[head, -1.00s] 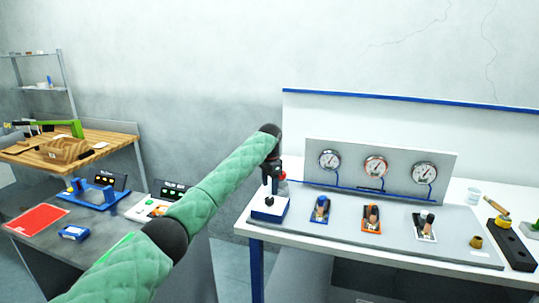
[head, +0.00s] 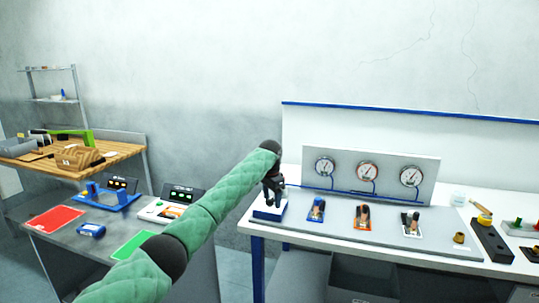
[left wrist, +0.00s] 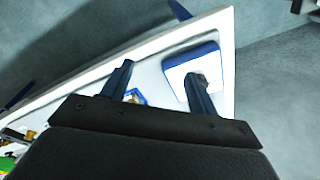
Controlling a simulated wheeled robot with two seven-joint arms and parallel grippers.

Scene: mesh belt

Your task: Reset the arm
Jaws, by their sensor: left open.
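My left arm (head: 205,215), in green quilted padding, reaches up from the bottom left. Its dark gripper (head: 273,193) is by the white and blue box (head: 267,214) at the left end of the white bench (head: 300,240). In the left wrist view the two fingers of the gripper (left wrist: 160,85) are apart with nothing held between them. The box (left wrist: 180,68) lies beyond the right finger, which covers part of it. I cannot tell whether the gripper touches the box. My right gripper is not in view.
A panel with three gauges (head: 367,172) stands behind a blue, an orange and a white unit (head: 411,223) on the bench. A grey table (head: 70,238) at left holds red and green mats (head: 133,245). A wooden bench (head: 112,153) stands behind.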

